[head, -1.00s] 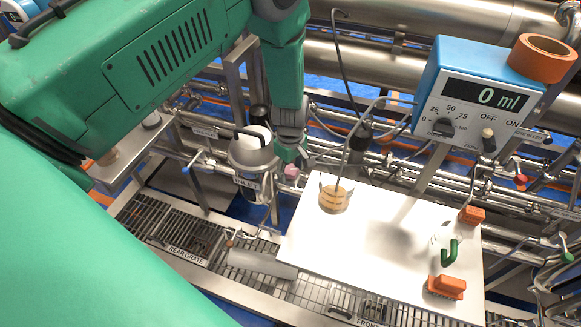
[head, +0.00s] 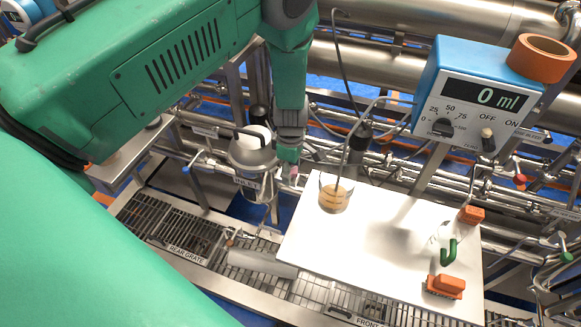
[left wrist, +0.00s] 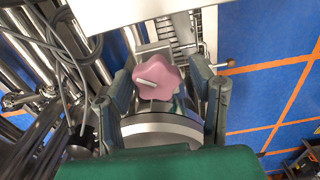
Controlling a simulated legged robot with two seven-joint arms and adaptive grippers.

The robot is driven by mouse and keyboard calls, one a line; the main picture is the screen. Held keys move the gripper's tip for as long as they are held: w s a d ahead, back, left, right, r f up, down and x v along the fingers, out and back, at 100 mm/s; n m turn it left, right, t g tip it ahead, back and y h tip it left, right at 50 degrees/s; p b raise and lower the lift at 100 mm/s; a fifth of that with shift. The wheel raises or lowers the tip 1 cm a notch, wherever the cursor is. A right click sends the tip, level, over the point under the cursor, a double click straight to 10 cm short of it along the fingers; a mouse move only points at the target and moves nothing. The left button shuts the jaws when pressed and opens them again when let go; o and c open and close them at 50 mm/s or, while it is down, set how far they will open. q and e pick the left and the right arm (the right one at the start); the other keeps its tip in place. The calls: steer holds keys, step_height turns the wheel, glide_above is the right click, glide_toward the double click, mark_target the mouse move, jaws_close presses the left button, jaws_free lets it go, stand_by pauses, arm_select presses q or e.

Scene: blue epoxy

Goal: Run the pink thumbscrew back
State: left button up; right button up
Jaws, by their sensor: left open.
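The pink thumbscrew (left wrist: 158,78) shows in the left wrist view as a lobed knob with a pale pin across it. In the head view only a small pink patch of it (head: 294,170) shows, just below and beside my left gripper (head: 288,155). In the left wrist view my left gripper (left wrist: 165,88) is open, with one finger on each side of the thumbscrew and gaps visible between fingers and knob. My right gripper is not in view.
A white board (head: 385,235) carries a beaker of tan liquid (head: 335,195), orange blocks and a green hook. A steel canister (head: 252,160) stands left of my gripper. A blue meter box (head: 475,95) reading 0 ml stands at right. Pipes run behind.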

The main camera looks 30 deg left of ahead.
arm_select(q)
step_height(320, 180, up, 6)
steer(key=p, duration=0.4)
steer(key=shift+w+r, duration=0.1)
steer(key=shift+r, duration=0.05)
step_height(320, 180, up, 11)
steer(key=shift+r, duration=0.2)
stand_by(0.3)
